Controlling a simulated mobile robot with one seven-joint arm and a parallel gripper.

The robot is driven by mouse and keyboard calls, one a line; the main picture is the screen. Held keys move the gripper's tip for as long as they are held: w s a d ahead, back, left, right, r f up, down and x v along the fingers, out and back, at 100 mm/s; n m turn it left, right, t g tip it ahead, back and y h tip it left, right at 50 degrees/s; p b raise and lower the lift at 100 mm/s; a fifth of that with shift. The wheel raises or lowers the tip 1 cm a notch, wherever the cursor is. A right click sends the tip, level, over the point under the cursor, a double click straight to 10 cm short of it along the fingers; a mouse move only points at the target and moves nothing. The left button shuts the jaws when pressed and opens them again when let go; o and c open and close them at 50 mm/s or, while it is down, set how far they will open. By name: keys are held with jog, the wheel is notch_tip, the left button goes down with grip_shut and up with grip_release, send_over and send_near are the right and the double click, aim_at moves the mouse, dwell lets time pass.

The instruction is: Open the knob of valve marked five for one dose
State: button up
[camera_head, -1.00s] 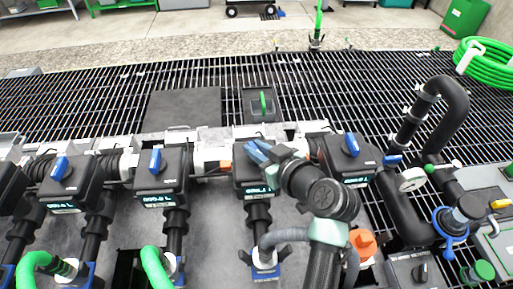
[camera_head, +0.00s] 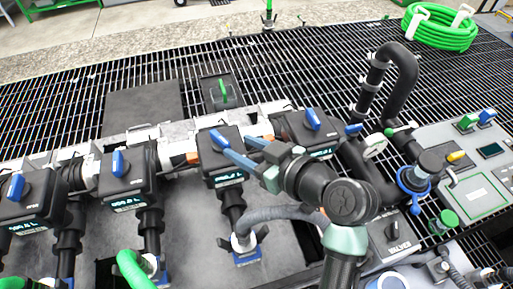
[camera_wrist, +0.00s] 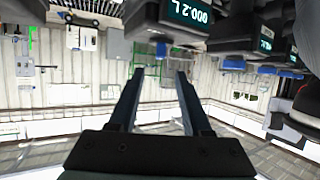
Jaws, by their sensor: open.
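Several black valve boxes stand in a row in the head view, each with a blue knob and a lit display: far left (camera_head: 30,208), second (camera_head: 127,182), third (camera_head: 221,162) and right (camera_head: 311,133). I cannot read which is marked five. My gripper (camera_head: 238,148) is open, its blue-grey fingers reaching over the third box, close to its blue knob (camera_head: 219,138). I cannot tell whether they touch it. In the wrist view, my gripper (camera_wrist: 160,75) has its fingers apart with nothing between them. A valve box with a lit display (camera_wrist: 190,14) shows at the top there.
Green hoses (camera_head: 133,268) rise at the lower left. A grey hose (camera_head: 285,213) runs below my arm. A black bent pipe (camera_head: 402,75) and a grey control panel (camera_head: 470,160) stand at the right. Open grating (camera_head: 300,75) lies behind the row.

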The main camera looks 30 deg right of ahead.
jog(key=v, duration=0.4)
dwell(0.9)
